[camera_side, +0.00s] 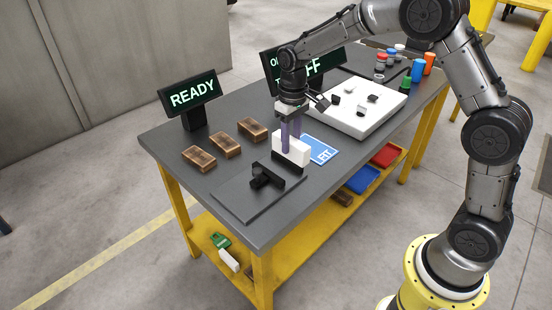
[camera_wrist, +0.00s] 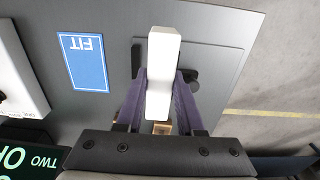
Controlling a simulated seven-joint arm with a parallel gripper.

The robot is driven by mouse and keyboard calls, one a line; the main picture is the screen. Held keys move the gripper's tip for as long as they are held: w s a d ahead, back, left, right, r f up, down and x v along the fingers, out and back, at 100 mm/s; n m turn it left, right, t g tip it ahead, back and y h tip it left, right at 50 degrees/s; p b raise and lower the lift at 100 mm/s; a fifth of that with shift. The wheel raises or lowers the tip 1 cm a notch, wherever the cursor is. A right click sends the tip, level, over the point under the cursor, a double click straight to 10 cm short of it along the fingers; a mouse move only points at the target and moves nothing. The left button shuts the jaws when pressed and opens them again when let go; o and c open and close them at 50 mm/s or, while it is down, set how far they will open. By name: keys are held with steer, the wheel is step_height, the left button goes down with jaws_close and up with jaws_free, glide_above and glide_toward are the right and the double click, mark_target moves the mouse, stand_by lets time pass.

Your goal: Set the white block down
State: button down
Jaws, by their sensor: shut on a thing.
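A black block (camera_side: 290,164) shows right under the white block; I cannot tell whether the two touch. A black T-shaped piece (camera_side: 266,178) stands on a dark flat plate (camera_side: 235,200) just in front. The white block's underside is hidden.
A blue card marked FIT (camera_wrist: 85,62) lies beside the block. Several brown blocks (camera_side: 226,144) lie left, by a READY sign (camera_side: 190,96). A white tray (camera_side: 358,124) with small black pieces stands behind, right. Coloured cups (camera_side: 418,70) stand at the far end.

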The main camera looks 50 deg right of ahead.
steer(key=w+f, duration=0.2)
steer(key=f, duration=0.1)
steer(key=w+f, duration=0.3)
steer(key=shift+w+f, duration=0.25)
steer(key=shift+w, duration=0.05)
steer(key=shift+f, duration=1.35)
steer(key=shift+f, duration=0.15)
steer(key=c, duration=0.5)
jaws_free()
step_height(320, 180, up, 12)
steer(key=shift+r, duration=0.2)
